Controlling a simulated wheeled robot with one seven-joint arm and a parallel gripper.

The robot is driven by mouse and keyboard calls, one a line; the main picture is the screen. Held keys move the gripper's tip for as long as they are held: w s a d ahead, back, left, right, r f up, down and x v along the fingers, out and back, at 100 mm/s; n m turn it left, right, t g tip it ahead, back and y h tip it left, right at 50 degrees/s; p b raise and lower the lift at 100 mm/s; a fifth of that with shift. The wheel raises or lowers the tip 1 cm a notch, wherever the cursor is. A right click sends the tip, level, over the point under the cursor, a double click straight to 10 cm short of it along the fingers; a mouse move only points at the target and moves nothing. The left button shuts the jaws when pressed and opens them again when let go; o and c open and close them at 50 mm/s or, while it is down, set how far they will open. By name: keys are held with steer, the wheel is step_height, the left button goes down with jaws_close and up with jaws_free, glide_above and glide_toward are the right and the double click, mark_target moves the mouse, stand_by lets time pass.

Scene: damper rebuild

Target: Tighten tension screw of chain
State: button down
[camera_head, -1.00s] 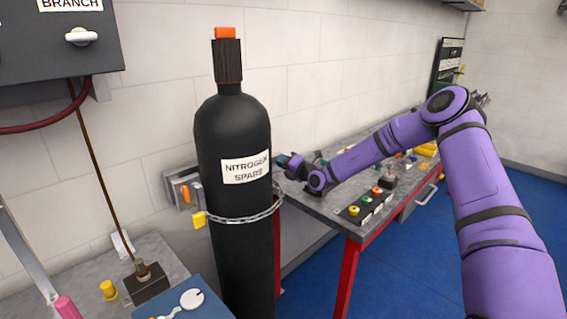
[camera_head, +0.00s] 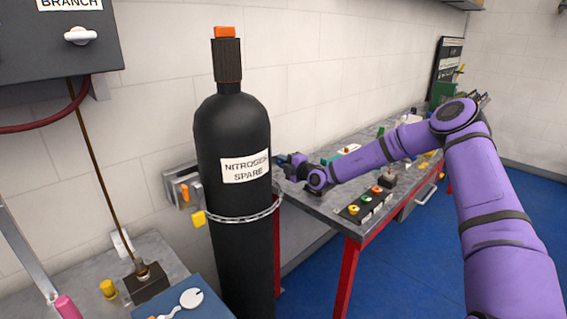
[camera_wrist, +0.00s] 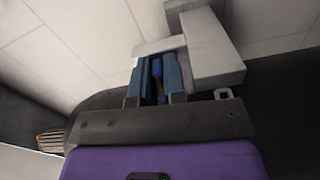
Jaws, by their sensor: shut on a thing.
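The black nitrogen bottle (camera_head: 234,260) stands upright, with the chain (camera_head: 235,218) around its middle. The grey wall bracket (camera_head: 178,178) is behind it, with an orange part (camera_head: 185,191) and a yellow part (camera_head: 199,219) at its left. My gripper (camera_head: 281,160) reaches in at the bottle's right edge, its tips mostly hidden there. In the wrist view my gripper (camera_wrist: 156,70) has its blue fingers close together at the light grey bracket (camera_wrist: 212,60), around a small blue part (camera_wrist: 157,66), seemingly the tension screw. A chain link (camera_wrist: 224,93) shows beside the fingers.
A workbench (camera_head: 325,209) with red legs stands right of the bottle, holding a button box (camera_head: 366,205) and several small items beneath my arm. A grey bench (camera_head: 84,275) is at the lower left. Blue floor (camera_head: 400,270) is open in front of the workbench.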

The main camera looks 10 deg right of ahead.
stand_by(0.3)
steer(key=c, duration=1.2)
jaws_free()
steer(key=v, duration=1.1)
